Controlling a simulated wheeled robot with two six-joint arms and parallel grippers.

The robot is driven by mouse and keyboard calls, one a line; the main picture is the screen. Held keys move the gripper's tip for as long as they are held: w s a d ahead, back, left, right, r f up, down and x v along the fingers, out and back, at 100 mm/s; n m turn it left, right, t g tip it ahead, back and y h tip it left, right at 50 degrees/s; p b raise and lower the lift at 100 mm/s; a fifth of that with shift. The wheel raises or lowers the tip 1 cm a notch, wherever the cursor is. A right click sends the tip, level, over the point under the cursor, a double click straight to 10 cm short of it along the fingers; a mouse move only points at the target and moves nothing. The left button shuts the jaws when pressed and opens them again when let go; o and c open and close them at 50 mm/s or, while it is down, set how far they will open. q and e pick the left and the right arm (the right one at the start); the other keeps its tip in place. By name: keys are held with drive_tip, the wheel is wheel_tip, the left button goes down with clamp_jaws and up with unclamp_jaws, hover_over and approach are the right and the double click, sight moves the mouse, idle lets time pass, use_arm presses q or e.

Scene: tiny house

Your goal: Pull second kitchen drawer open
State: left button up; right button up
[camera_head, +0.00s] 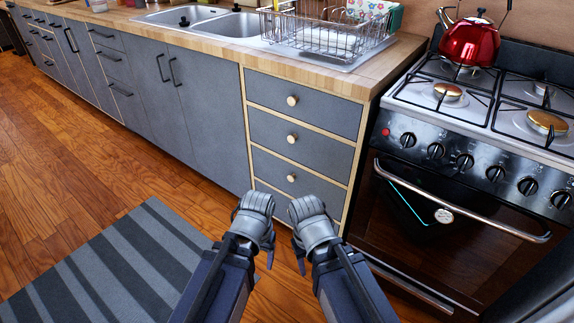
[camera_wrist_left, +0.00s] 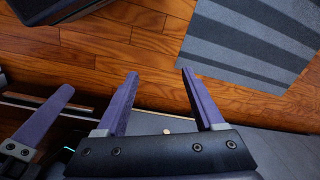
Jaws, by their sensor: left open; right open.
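A grey column of drawers with round wooden knobs stands left of the stove. Its second drawer (camera_head: 325,152) from the top is shut, with its knob (camera_head: 291,138) in plain view. The top drawer (camera_head: 325,108) and third drawer (camera_head: 320,190) are also shut. My left gripper (camera_head: 254,218) and right gripper (camera_head: 312,220) are side by side in front of and below these knobs, apart from the second one. In the left wrist view my left gripper (camera_wrist_left: 159,74) is open and empty. A finger of my right gripper (camera_wrist_left: 45,112) shows at left; its fingertips are unclear in the head view.
The stove (camera_head: 465,155) stands close on the right with a protruding oven handle (camera_head: 470,208) and a red kettle (camera_head: 472,42). Lower cabinets (camera_head: 190,95) run left under the sink (camera_head: 232,22). A striped rug (camera_head: 115,265) lies on the open wooden floor.

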use_arm(q)
drive_tip(key=w+a+f+n+h+b, duration=0.1)
drive_tip(key=w+a+f+n+b, duration=0.2)
drive_tip(key=f+b, duration=0.4)
drive_tip(key=n+t+h, duration=1)
drive_tip(key=n+t, duration=0.5)
drive_tip(key=n, duration=1.1)
approach(290, 140)
drive_tip(key=shift+b+x, duration=0.45)
drive_tip(key=shift+x, duration=3.7)
use_arm(e)
wheel_tip(290, 140, down, 10)
use_arm(q)
clamp_jaws()
